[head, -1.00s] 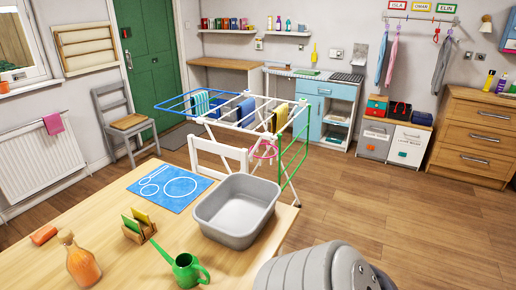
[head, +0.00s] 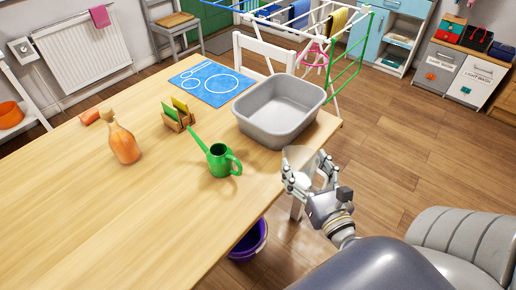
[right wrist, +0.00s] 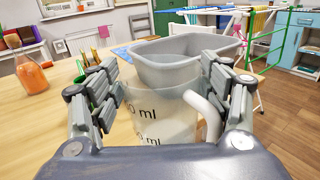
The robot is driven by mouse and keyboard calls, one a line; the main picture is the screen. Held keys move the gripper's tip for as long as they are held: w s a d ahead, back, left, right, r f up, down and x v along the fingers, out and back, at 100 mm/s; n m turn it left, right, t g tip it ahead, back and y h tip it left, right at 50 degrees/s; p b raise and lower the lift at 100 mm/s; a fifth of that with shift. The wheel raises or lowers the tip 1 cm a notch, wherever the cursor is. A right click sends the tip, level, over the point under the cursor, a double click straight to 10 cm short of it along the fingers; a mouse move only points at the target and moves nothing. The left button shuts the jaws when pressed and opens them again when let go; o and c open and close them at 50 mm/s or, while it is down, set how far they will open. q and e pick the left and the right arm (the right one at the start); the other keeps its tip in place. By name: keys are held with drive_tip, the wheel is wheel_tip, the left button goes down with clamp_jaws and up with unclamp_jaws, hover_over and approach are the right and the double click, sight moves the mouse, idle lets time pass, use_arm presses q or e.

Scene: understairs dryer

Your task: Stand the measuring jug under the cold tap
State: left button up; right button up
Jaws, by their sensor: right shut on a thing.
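The measuring jug (right wrist: 160,118) is a translucent cup with dark "ml" marks and a pale handle at its right side in the right wrist view. In the head view the jug (head: 301,158) looks upright, just off the table's right edge, by the near corner of the grey basin. My right gripper (head: 312,180) is shut on it, with a finger pad at each side in the right wrist view (right wrist: 160,88). My left gripper is in neither view now. I see no tap in these frames.
The wooden table (head: 130,215) holds a grey basin (head: 270,132), a green watering can (head: 219,160), an orange bottle (head: 124,143) and a card holder (head: 176,122). A drying rack (head: 345,60) stands behind. A purple bucket (head: 250,243) is below the table edge.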

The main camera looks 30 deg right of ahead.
drive_tip(key=w+a+f+p, duration=0.1)
drive_tip(key=w+f, duration=0.1)
drive_tip(key=w, duration=0.4)
drive_tip(key=w+a+f, duration=0.2)
drive_tip(key=w, duration=0.5)
drive_tip(key=shift+w+a+f+p, duration=0.2)
drive_tip(key=shift+a+f+p, duration=0.1)
drive_tip(key=shift+f+p, duration=0.1)
drive_tip(key=shift+f, duration=0.1)
drive_tip(key=o, duration=1.4)
